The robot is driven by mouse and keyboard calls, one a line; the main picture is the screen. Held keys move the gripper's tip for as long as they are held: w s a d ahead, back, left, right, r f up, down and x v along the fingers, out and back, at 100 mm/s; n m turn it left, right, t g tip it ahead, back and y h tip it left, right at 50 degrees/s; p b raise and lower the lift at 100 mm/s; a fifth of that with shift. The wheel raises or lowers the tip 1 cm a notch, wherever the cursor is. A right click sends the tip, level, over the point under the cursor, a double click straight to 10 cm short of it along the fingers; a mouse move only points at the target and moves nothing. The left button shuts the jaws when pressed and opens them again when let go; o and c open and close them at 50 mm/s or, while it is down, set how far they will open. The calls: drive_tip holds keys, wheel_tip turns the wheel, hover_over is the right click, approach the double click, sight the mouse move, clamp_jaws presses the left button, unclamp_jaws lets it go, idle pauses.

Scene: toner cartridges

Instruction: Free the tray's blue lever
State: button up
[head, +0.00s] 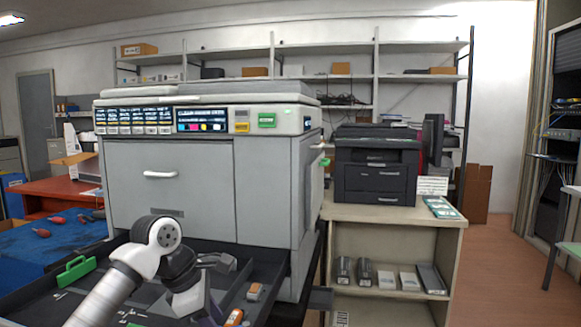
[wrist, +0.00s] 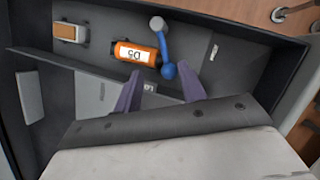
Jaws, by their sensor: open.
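The blue lever (wrist: 163,47) shows in the wrist view as a slim blue arm with a rounded blue end and a grey round knob at the far end. It stands in the dark pulled-out tray (head: 272,270). An orange cartridge (wrist: 122,49) with a white label reading D5, upside down, lies left of the lever. Its right end is against or very near the lever; I cannot tell if they touch. My gripper (wrist: 158,70) is open and empty, its purple fingertips on either side of the lever's blue end. In the head view the lever is not visible.
A smaller orange-and-white block (wrist: 70,33) lies in the tray's corner. Dark tray walls surround the space, with a thin divider near my fingers. The grey printer body (head: 170,190) stands behind. A green handle (head: 76,271) is at the tray's left.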

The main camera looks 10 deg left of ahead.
drive_tip(key=w+m+p, duration=0.1)
drive_tip(key=m+g+p, duration=0.1)
drive_tip(key=m, duration=0.1)
drive_tip(key=shift+w+a+r+h+p, duration=0.1)
drive_tip(key=shift+w+r+h+p, duration=0.2)
drive_tip(key=shift+w+p, duration=0.1)
drive_tip(key=v, duration=1.3)
drive_tip(key=d+r+m+t+h+p, duration=0.1)
drive_tip(key=d+r+h, duration=0.4)
drive_tip(key=d, duration=0.5)
drive_tip(key=d+r+m+t+h+p, duration=0.1)
drive_tip(key=d+r+h, duration=0.4)
drive_tip(key=d+r, duration=0.5)
drive_tip(key=shift+s+r+m+t, duration=0.25)
drive_tip(key=shift+m+t, duration=0.05)
drive_tip(key=shift+m, duration=0.2)
